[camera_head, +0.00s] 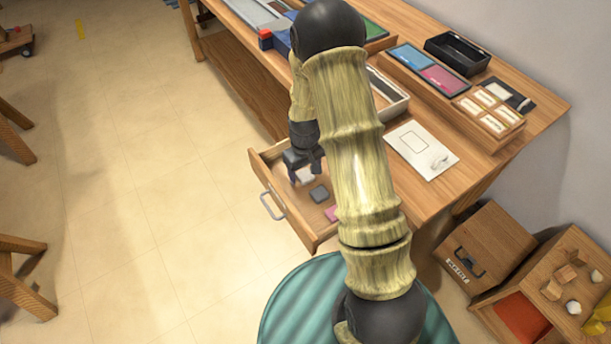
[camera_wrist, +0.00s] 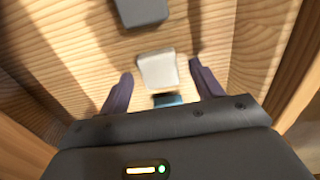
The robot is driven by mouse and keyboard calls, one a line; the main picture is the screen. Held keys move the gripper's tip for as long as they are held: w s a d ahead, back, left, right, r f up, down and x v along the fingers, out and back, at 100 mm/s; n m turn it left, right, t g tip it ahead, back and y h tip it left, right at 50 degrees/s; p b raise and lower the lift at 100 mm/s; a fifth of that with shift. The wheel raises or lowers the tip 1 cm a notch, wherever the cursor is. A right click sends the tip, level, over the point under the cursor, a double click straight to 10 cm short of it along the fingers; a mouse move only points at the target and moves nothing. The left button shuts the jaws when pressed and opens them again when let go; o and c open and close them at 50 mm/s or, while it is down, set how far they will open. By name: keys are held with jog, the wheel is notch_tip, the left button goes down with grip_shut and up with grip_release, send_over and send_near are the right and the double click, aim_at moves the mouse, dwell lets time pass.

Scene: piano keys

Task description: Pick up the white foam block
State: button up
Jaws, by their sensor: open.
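The white foam block (camera_wrist: 158,69) lies on the wooden bottom of the open drawer. In the wrist view it sits between and just beyond the tips of my two dark fingers. My gripper (camera_wrist: 160,82) is open and empty, pointing down into the drawer. In the head view my gripper (camera_head: 304,169) hangs over the drawer's left part, with the white block (camera_head: 305,175) beside its tip. The drawer (camera_head: 318,228) is pulled out from the table. How high the fingertips are above the drawer bottom is hard to tell.
A dark grey block (camera_wrist: 141,11) lies near the white one, and a pink piece (camera_head: 331,213) lies farther right in the drawer. A blue-teal piece (camera_wrist: 168,100) shows between my fingers, close to the white block. The drawer walls stand close around my gripper.

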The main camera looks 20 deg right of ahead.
aim_at(304, 173)
jog(key=shift+c, duration=0.4)
jog(key=c, duration=1)
notch_tip(304, 173, up, 10)
jog(key=shift+r+p, duration=0.1)
jog(key=shift+p, duration=0.35)
